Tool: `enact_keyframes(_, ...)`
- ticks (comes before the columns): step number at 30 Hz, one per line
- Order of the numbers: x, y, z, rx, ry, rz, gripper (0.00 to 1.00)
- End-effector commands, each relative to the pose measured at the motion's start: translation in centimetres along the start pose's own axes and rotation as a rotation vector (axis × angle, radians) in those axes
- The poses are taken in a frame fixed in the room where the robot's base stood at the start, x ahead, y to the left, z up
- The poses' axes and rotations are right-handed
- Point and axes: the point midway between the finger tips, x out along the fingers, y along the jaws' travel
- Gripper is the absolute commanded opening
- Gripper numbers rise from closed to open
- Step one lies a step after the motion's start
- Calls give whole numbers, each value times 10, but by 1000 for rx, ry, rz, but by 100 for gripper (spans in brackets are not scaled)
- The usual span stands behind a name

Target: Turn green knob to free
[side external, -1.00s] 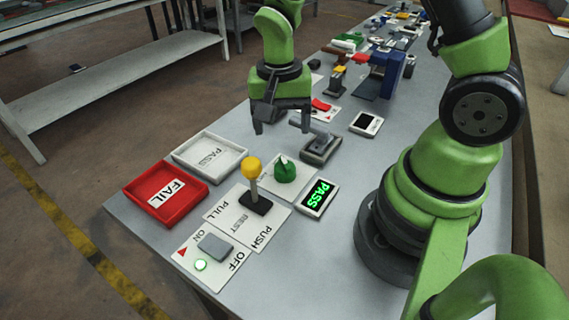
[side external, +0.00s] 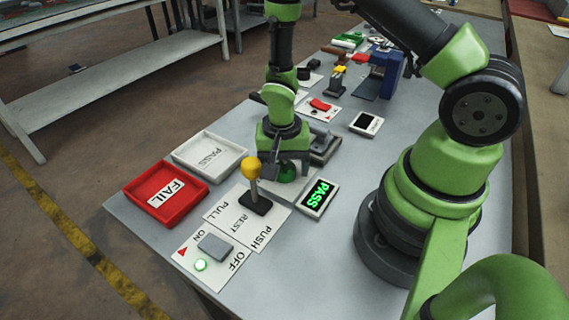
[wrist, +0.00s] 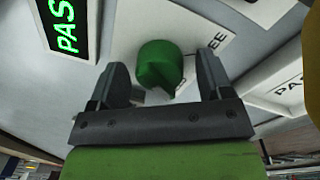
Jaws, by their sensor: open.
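The green knob (wrist: 160,66) sits on its white label plate (wrist: 205,22) and lies between the open fingers of my gripper (wrist: 162,82) in the wrist view. I cannot tell whether either finger touches it. The plate's lettering is partly covered; "EE" shows beside the right finger. In the side view my gripper (side external: 284,172) is low over the knob (side external: 287,172), which is mostly hidden behind it. The knob's pointer direction is hard to make out there.
A yellow-topped lever (side external: 252,170) stands close in front of my gripper. A display reading PASS (side external: 318,196) is to its right. A white PASS tray (side external: 209,156) and a red FAIL tray (side external: 166,190) lie to the left. A grey block fixture (side external: 325,148) is just behind.

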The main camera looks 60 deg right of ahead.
Motion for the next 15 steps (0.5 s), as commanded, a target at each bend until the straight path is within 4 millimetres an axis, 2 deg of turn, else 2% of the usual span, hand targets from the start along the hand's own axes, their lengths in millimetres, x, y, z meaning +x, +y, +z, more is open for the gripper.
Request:
enact_keyframes(4,0,0,0,0,0,0,73)
enact_keyframes(5,0,0,0,0,0,0,68)
enact_keyframes(9,0,0,0,-1,0,0,36)
enact_keyframes(11,0,0,0,-1,0,0,23)
enact_keyframes(15,0,0,0,-3,0,0,23)
